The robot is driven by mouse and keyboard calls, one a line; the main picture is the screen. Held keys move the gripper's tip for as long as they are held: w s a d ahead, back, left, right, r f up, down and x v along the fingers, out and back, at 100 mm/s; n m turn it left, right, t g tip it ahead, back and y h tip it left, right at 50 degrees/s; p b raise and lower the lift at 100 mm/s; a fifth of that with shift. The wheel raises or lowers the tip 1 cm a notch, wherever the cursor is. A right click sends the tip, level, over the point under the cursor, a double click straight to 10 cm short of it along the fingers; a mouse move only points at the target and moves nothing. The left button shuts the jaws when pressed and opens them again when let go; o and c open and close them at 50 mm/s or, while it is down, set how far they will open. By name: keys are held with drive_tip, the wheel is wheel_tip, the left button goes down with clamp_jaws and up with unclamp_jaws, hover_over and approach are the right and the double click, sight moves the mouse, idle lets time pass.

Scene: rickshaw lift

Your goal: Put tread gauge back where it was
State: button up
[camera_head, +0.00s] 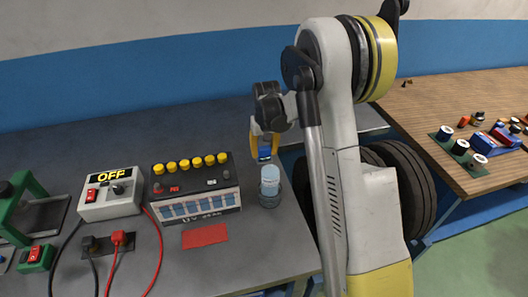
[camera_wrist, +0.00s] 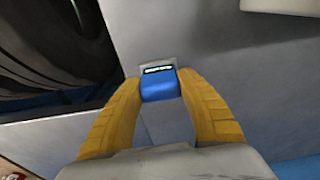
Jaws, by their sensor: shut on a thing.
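My gripper (camera_head: 264,146) is shut on a small blue thing with a grey, dark-windowed end, which looks like the tread gauge (camera_head: 264,154). In the wrist view my yellow fingers (camera_wrist: 160,92) close on both sides of the gauge (camera_wrist: 160,86). I cannot tell whether the gauge touches the cylinder. A flat red patch (camera_head: 205,236) lies bare on the bench.
A battery (camera_head: 195,188) with yellow caps stands left of the cup. A box reading OFF (camera_head: 110,193) with red and black cables is further left. Black tyres (camera_head: 405,190) stand between the grey bench and a wooden table (camera_head: 450,100) holding small parts.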

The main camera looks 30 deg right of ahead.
sight(265, 162)
drive_tip(key=o, duration=1.2)
drive_tip(key=shift+f, duration=0.15)
wheel_tip(265, 162, up, 12)
drive_tip(key=s+p, duration=0.1)
drive_tip(key=p, duration=0.3)
drive_tip(key=s+a+r+n+t, duration=0.1)
drive_tip(key=s+a+r, duration=0.3)
drive_tip(key=s+r, duration=0.2)
drive_tip(key=s+a+r+t, duration=0.2)
drive_tip(key=s+a+r, duration=0.2)
drive_tip(key=s+r, duration=0.15)
drive_tip(key=s+a+t, duration=0.1)
drive_tip(key=s, duration=0.4)
drive_tip(key=s+a+t, duration=0.1)
drive_tip(key=s+a, duration=0.1)
drive_tip(key=s, duration=0.3)
drive_tip(key=s+a+n, duration=0.1)
drive_tip(key=s+a, duration=0.1)
drive_tip(key=s, duration=0.3)
drive_tip(key=shift+f+t, duration=0.3)
drive_tip(key=shift+t, duration=0.1)
